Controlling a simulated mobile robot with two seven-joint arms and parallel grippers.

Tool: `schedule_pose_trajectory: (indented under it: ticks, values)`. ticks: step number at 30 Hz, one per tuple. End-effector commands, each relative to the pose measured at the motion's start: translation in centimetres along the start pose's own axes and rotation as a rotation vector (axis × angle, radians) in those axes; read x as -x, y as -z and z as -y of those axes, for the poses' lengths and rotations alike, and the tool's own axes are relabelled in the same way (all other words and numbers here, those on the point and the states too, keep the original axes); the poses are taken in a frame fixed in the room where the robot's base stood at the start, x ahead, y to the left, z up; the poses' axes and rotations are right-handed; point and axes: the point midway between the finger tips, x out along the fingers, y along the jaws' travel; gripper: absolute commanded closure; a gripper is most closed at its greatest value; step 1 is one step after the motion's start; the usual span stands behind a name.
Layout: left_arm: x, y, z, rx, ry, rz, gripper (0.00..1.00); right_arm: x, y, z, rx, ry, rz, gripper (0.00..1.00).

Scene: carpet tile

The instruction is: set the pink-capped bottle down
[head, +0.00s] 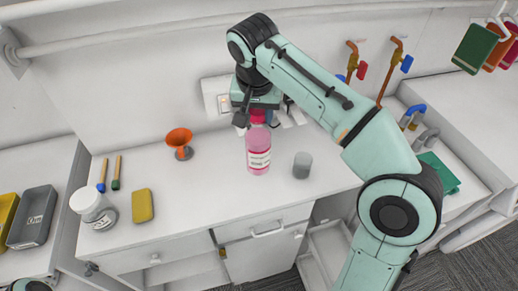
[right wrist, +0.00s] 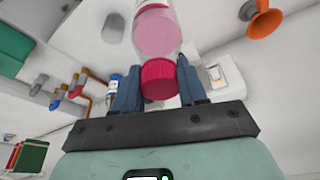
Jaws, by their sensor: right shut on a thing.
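The pink-capped bottle (head: 258,158) is clear with pink contents and a white label. It is upright over the white counter (head: 220,190), left of a small grey cup (head: 302,166). My right gripper (head: 256,112) points down from above and is shut on the bottle's pink cap. In the right wrist view, the cap (right wrist: 160,79) sits between the two dark fingers of my right gripper (right wrist: 158,88), and the bottle's base is out of frame. I cannot tell whether the base touches the counter. My left gripper is not in view.
Taps (head: 405,62) and a green item (head: 440,172) are at right. The counter in front of the bottle is clear.

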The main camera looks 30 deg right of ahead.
Motion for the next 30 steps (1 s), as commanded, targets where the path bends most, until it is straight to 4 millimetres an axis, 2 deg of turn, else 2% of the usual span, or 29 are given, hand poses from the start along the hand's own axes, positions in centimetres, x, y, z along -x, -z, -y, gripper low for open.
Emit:
schedule_pose_trajectory:
  ticks: [1, 3, 9, 14, 22, 30]
  values:
    - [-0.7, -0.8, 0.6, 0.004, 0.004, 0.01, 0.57, -1.8, -0.8, -0.2, 0.002, -0.006, 0.006, 1.0]
    - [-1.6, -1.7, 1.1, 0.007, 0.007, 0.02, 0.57, -3.6, -1.4, -0.2, 0.0, -0.006, 0.007, 1.0]
    - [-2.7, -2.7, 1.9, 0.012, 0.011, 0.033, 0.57, -6.9, -2.3, -0.2, 0.001, -0.002, 0.004, 1.0]
    - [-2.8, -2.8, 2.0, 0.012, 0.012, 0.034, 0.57, -7.7, -2.5, -0.1, -0.001, -0.001, 0.001, 1.0]
    - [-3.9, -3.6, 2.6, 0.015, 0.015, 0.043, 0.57, -11.2, -3.6, -0.1, 0.001, -0.003, 0.003, 1.0]
    - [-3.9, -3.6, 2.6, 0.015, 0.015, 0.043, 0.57, -11.5, -3.6, -0.1, 0.0, 0.001, 0.0, 1.0]
